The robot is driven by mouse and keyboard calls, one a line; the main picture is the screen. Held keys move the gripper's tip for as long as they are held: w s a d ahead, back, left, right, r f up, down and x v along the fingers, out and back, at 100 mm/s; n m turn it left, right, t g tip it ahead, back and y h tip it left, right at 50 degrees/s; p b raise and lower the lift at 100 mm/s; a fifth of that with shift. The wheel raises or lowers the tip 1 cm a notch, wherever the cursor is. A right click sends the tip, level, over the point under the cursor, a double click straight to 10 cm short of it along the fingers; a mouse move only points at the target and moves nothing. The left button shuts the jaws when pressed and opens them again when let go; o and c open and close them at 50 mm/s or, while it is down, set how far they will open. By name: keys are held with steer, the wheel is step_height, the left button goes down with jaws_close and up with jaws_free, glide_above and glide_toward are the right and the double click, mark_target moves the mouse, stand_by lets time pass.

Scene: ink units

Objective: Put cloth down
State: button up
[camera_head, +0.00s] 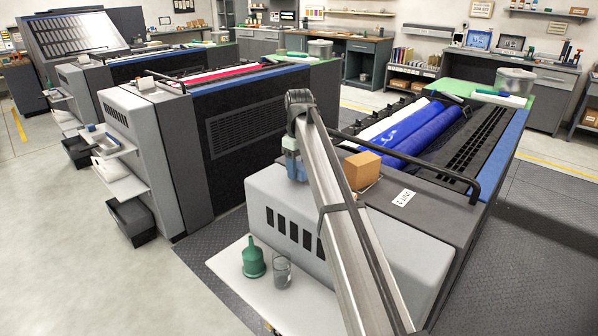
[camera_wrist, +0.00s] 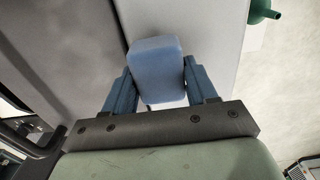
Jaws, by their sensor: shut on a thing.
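My gripper (camera_head: 294,158) hangs over the light grey end housing of the nearest ink unit, left of a tan block. In the wrist view my gripper (camera_wrist: 158,78) is shut on a blue, rounded block-like piece, which looks like the folded cloth (camera_wrist: 157,62). One finger is on each side of it. In the head view the blue piece is small and partly hidden by my arm, so the cloth's outline is hard to tell there. I cannot tell how far the cloth is above the housing.
The tan block (camera_head: 362,168) sits on the unit's top beside a white label (camera_head: 404,197). Blue rollers (camera_head: 410,135) and a black rail (camera_head: 405,160) lie behind.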

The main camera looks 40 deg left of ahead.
mark_target(299, 165)
steer(key=shift+f, duration=0.75)
steer(key=shift+f, duration=0.15)
steer(key=o, duration=1)
step_height(299, 165, up, 12)
steer(key=shift+r, duration=0.15)
